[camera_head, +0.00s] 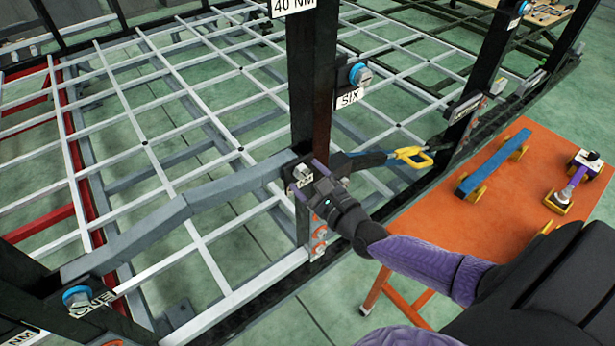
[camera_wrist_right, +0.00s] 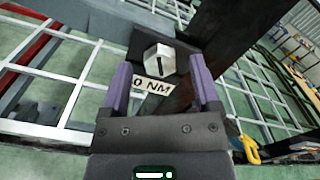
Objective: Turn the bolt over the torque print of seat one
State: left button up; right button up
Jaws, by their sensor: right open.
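My right gripper (camera_head: 305,178) is open at the dark upright post in the middle of the head view. In the right wrist view its two purple fingers (camera_wrist_right: 160,80) stand apart, one on each side of a silver slotted bolt head (camera_wrist_right: 159,62). I cannot tell whether they touch it. A print ending in "0 NM" (camera_wrist_right: 153,87) lies just below that bolt, its first part hidden. At the lower left of the head view, a blue-collared bolt (camera_head: 77,297) sits beside a tag that seems to read "ONE" (camera_head: 91,305). My left gripper is out of view.
Another blue-collared bolt (camera_head: 360,74) sits above a "SIX" tag (camera_head: 350,97) on the middle post. A yellow-handled tool (camera_head: 412,157) is right of my gripper. An orange table (camera_head: 440,215) at the right carries a blue bar (camera_head: 495,160) and a purple-and-yellow tool (camera_head: 572,185).

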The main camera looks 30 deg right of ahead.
jog(key=shift+w, duration=0.15)
grip_shut()
jog(key=shift+n, duration=0.3)
